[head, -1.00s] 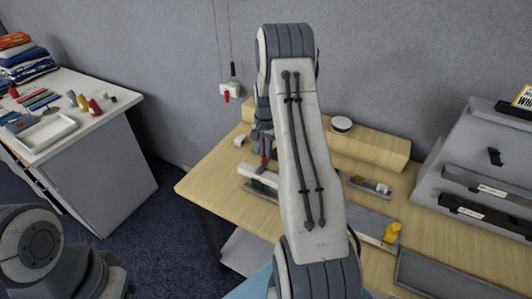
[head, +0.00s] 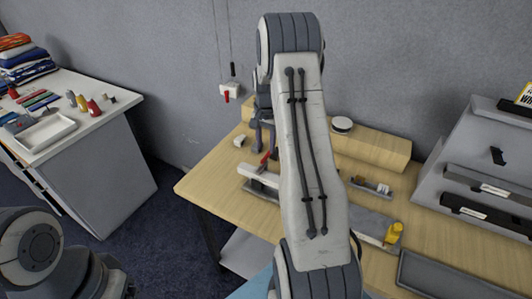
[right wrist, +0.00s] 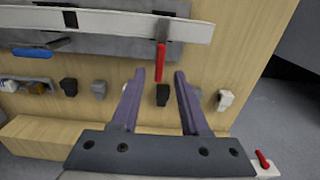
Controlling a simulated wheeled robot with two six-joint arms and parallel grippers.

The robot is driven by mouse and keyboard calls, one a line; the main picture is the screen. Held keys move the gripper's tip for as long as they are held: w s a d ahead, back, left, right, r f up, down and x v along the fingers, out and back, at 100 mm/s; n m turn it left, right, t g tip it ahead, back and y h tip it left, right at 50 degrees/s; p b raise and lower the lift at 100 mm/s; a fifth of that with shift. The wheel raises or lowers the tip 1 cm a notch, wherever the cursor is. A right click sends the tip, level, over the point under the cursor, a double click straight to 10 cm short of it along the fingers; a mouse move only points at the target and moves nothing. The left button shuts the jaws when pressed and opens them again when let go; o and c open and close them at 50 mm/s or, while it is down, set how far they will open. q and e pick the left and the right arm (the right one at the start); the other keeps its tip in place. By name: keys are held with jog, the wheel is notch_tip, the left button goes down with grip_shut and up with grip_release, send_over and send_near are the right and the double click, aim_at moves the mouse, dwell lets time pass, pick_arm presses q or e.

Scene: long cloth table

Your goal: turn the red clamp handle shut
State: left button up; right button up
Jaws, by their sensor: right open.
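In the right wrist view the red handle (right wrist: 159,63) lies across the bar's edge and points toward my gripper. My right gripper (head: 265,152) is open and empty, above and behind the handle in the head view. In the right wrist view its two fingertips (right wrist: 159,72) stand apart, with the handle showing between them. I see no contact; the height gap is hard to judge. My right forearm hides part of the bar. My left gripper is out of view.
Black, grey and white small blocks (right wrist: 163,95) sit on the table near my fingers. A wooden ledge (head: 375,148) runs along the back. A wall box with another red lever (head: 227,97) hangs behind. A yellow object (head: 393,233) and grey rack (head: 480,170) stand right.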

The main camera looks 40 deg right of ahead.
aim_at(266, 156)
notch_tip(266, 156, up, 7)
jog(key=b, duration=0.1)
jog(key=shift+f, duration=0.1)
dwell(0.5)
